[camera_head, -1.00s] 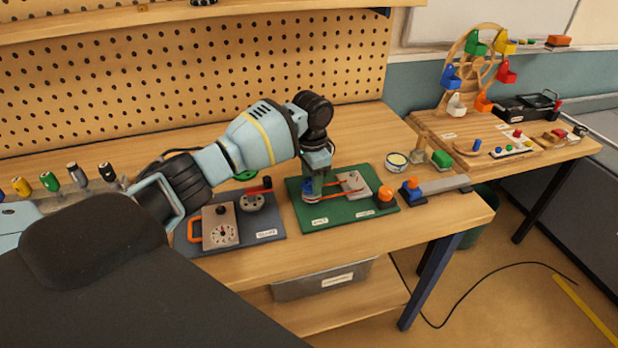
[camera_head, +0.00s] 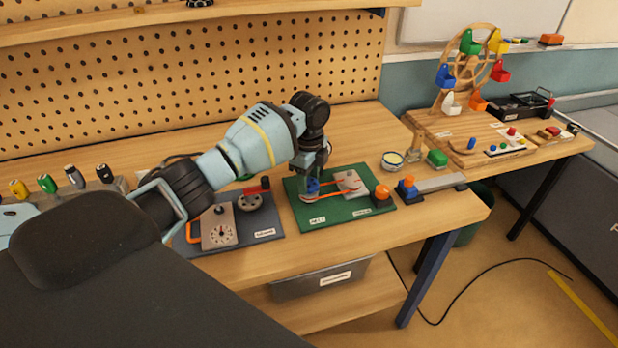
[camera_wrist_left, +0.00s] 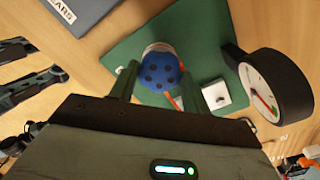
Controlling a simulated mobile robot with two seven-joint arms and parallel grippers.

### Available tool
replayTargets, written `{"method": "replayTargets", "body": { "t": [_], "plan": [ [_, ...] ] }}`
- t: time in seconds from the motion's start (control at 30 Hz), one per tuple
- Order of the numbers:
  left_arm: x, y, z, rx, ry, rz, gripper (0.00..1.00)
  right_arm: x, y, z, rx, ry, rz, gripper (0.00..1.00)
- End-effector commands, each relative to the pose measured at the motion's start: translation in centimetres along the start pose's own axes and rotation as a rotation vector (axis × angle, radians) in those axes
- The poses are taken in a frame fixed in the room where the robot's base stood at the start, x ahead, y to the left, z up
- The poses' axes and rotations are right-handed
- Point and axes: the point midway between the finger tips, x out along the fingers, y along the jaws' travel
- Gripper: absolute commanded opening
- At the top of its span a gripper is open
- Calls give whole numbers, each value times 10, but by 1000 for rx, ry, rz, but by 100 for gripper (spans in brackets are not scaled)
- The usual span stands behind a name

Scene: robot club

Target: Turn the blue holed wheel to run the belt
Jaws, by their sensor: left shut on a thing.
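The blue holed wheel (camera_head: 312,187) stands at the left of the green belt board (camera_head: 333,214). It shows as a blue round top with dark holes in the left wrist view (camera_wrist_left: 160,71). My left gripper (camera_head: 311,176) points down over the wheel and is shut on it, with a finger on each side in the left wrist view (camera_wrist_left: 148,82). An orange-red belt (camera_head: 337,186) runs right from the wheel toward a light grey block (camera_head: 351,183). The block partly hides the belt's far end. My right gripper is not in view.
A dark gears board (camera_head: 264,229) lies left of the belt board. An orange knob (camera_head: 382,192) stands at the belt board's right corner. A wooden Ferris wheel (camera_head: 471,66) stands at the far right. A round dial (camera_wrist_left: 272,88) shows beside the gripper in the wrist view.

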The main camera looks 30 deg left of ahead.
Motion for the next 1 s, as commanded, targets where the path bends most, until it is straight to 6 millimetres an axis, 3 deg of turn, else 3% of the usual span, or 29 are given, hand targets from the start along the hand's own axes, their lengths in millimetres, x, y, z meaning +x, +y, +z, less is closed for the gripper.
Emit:
{"method": "replayTargets", "body": {
  "t": [0.5, 1.0],
  "plan": [
    [1, 0, 0, 461, 0, 1, 25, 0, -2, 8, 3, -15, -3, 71],
    [1, 0, 0, 675, 0, 1, 25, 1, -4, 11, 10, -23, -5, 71]
  ]
}}
